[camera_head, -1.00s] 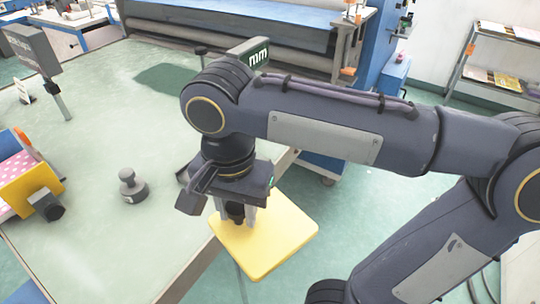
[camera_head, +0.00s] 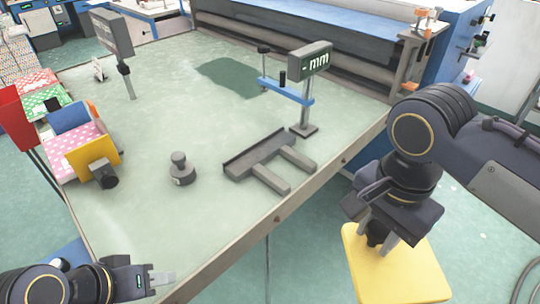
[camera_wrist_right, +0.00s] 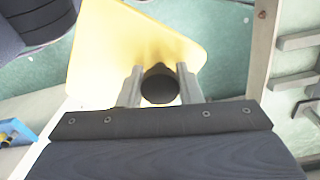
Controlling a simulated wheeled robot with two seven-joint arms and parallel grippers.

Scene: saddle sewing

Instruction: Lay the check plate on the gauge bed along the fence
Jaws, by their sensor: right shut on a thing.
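The check plate, a yellow square plate (camera_head: 393,275) with a black knob, hangs beyond the table's front edge at the right. My right gripper (camera_head: 384,243) is shut on its knob; the wrist view shows both fingers either side of the knob (camera_wrist_right: 159,85) and the yellow plate (camera_wrist_right: 110,50) beyond. The gauge bed (camera_head: 270,178), two grey bars joined to a raised grey fence (camera_head: 255,153), lies on the table, empty, left of the plate and apart from it. My left gripper (camera_head: 163,280) is at the table's lower left corner, its fingers too small to judge.
A gauge post with an mm display (camera_head: 312,63) and blue crossbar (camera_head: 286,91) stands behind the bed. A grey knobbed weight (camera_head: 182,170) stands left of it. A yellow-and-blue holder with pink dotted cloth (camera_head: 80,145) is at the far left. The table (camera_head: 140,225) is otherwise largely clear.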

